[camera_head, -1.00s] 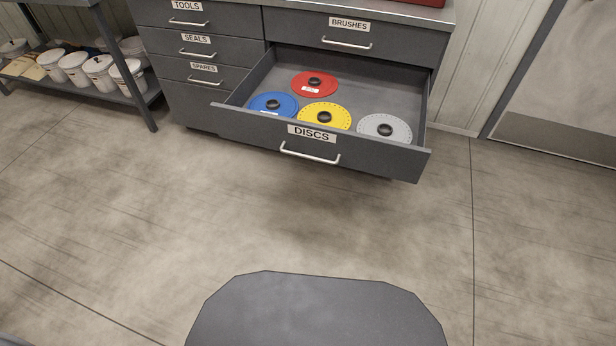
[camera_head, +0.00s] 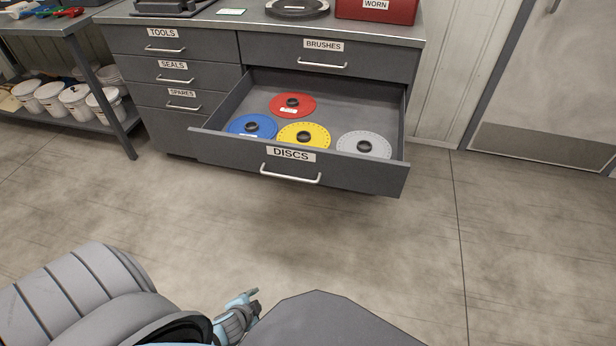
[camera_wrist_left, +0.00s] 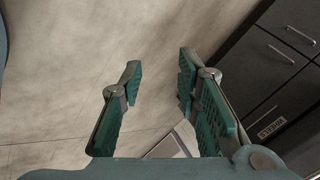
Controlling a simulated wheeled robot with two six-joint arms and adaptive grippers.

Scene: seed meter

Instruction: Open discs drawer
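The discs drawer (camera_head: 230,153) is pulled out of the grey cabinet, with a DISCS label and a silver bar handle (camera_head: 291,177) on its front. Inside lie a red disc (camera_head: 300,110), a blue disc (camera_head: 240,130), a yellow disc (camera_head: 318,141) and a grey disc (camera_head: 378,151), each with a black knob. My left gripper (camera_head: 252,297) is low in the head view, in front of and below the drawer, apart from the handle. In the left wrist view its two fingers (camera_wrist_left: 158,85) are spread with nothing between them. My right gripper is not in view.
The closed TOOLS (camera_head: 162,49), SEALS, SPARES and BRUSHES drawers surround the open one. A red WORN box (camera_head: 377,10) stands on the cabinet top. A shelf with white buckets (camera_head: 75,100) is at left, a door (camera_head: 550,80) at right. The floor ahead is clear.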

